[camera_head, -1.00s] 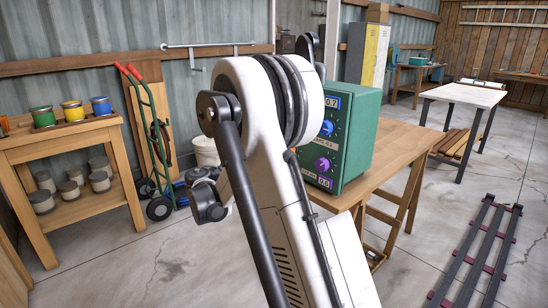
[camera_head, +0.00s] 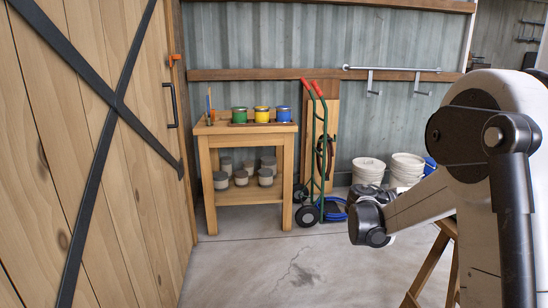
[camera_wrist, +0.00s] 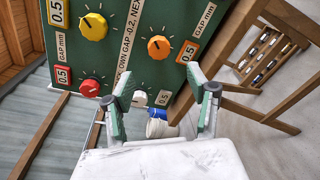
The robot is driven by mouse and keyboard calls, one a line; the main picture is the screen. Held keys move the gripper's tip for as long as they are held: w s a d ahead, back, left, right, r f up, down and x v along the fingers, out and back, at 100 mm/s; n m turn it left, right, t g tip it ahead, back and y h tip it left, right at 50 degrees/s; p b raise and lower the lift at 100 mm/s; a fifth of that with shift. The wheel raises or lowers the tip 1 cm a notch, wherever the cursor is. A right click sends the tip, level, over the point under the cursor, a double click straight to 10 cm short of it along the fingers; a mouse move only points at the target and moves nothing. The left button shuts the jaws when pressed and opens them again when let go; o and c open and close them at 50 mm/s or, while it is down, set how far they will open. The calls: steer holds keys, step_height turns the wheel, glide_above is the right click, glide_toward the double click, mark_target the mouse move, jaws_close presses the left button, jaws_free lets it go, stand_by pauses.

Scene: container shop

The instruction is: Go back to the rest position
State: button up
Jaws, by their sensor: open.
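In the wrist view my gripper (camera_wrist: 165,92) is open and empty, its two green-padded fingers apart. Beyond it is a green control box (camera_wrist: 125,45). Labels reading 0.5 sit by the knobs. The jaws appear clear of the knobs. In the head view my arm fills the right side, and neither the gripper nor the green box shows.
A wooden door (camera_head: 95,200) stands at the left. A small wooden bench (camera_head: 249,205) holds coloured pots (camera_head: 262,114). A green hand truck (camera_head: 313,150) and white buckets (camera_head: 369,170) stand by the back wall. The floor (camera_head: 270,265) ahead is clear.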

steer(key=s+a+r+m+t+y+p, duration=0.1)
steer(key=s+a+r+m+y+p, duration=0.1)
steer(key=s+a+y, duration=0.3)
steer(key=s+a+r+m+t+y+p, duration=0.2)
steer(key=s+a+y+p, duration=0.3)
steer(key=s+a, duration=0.9)
steer(key=s+a+r+m+t+y+p, duration=0.2)
steer(key=s+a+y, duration=0.4)
steer(key=s+a, duration=0.4)
steer(key=shift+s+r+m+y+p, duration=0.4)
steer(key=shift+s+r+m+p, duration=0.15)
steer(key=shift+r+p, duration=0.2)
steer(key=shift+w, duration=0.1)
